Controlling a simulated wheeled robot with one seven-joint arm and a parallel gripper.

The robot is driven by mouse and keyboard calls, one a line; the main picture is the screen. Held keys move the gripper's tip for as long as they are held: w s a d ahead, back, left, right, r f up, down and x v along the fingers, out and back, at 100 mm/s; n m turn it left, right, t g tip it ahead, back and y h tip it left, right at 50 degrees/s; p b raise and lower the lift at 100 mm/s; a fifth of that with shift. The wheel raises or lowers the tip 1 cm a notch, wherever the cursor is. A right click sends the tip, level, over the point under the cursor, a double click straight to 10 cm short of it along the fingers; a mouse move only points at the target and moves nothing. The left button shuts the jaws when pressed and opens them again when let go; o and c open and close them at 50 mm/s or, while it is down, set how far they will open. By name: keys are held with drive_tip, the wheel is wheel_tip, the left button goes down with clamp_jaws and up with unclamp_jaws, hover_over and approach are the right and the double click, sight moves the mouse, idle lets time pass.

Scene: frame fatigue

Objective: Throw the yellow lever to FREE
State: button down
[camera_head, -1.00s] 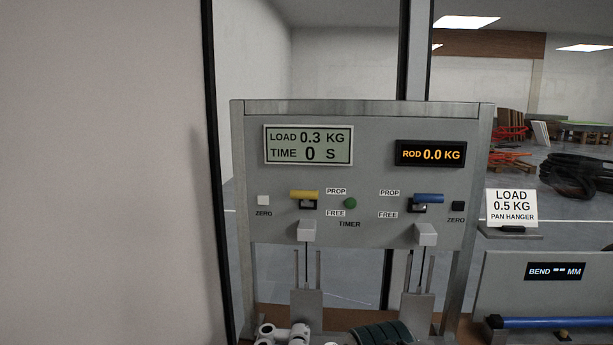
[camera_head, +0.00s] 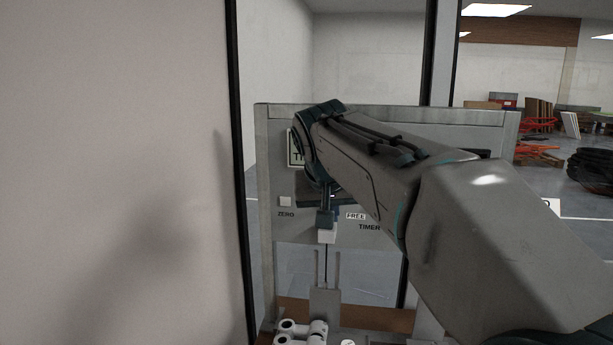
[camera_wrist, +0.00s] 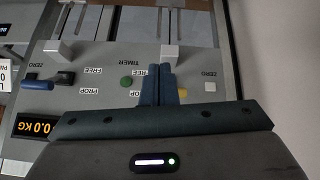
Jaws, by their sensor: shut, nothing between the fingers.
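The yellow lever (camera_wrist: 183,93) shows in the wrist view, which sees the panel upside down. Only a small yellow end is visible beside my fingers, about level with the partly covered PROP label; the rest is hidden. The FREE label (camera_head: 356,216) shows in the head view, where my arm hides the lever. My gripper (camera_wrist: 160,70) is shut and empty, its fingers in front of the panel at the lever. In the head view my gripper (camera_head: 326,224) points down over the left white block (camera_head: 327,237). Whether the fingers touch the lever cannot be told.
The grey panel (camera_head: 277,150) also carries a white ZERO button (camera_head: 285,201), a green timer button (camera_wrist: 127,82) and a blue lever (camera_wrist: 37,86) with a second white block (camera_wrist: 57,47). White round parts (camera_head: 300,330) lie below. A wall (camera_head: 110,170) fills the left.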

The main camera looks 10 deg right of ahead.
drive_tip(key=w+r+m+t+p, duration=0.1)
drive_tip(key=w+r, duration=0.5)
drive_tip(key=r, duration=0.5)
drive_tip(key=shift+w+a+r+m+t, duration=0.2)
drive_tip(key=shift+a+r+m+t, duration=0.1)
drive_tip(key=shift+t, duration=0.1)
drive_tip(key=shift+d+f+p, duration=0.1)
drive_tip(key=shift+f+p, duration=0.05)
drive_tip(key=shift+p, duration=0.15)
drive_tip(key=s+f+p+x, duration=0.1)
drive_tip(key=s+f+x, duration=0.1)
drive_tip(key=x, duration=1)
drive_tip(key=shift+w+f, duration=0.2)
drive_tip(key=shift+w, duration=0.1)
drive_tip(key=shift+f, duration=0.15)
drive_tip(key=shift+s+f+t+h+b, duration=0.2)
drive_tip(key=shift+t+h+b, duration=0.1)
drive_tip(key=shift+b, duration=0.75)
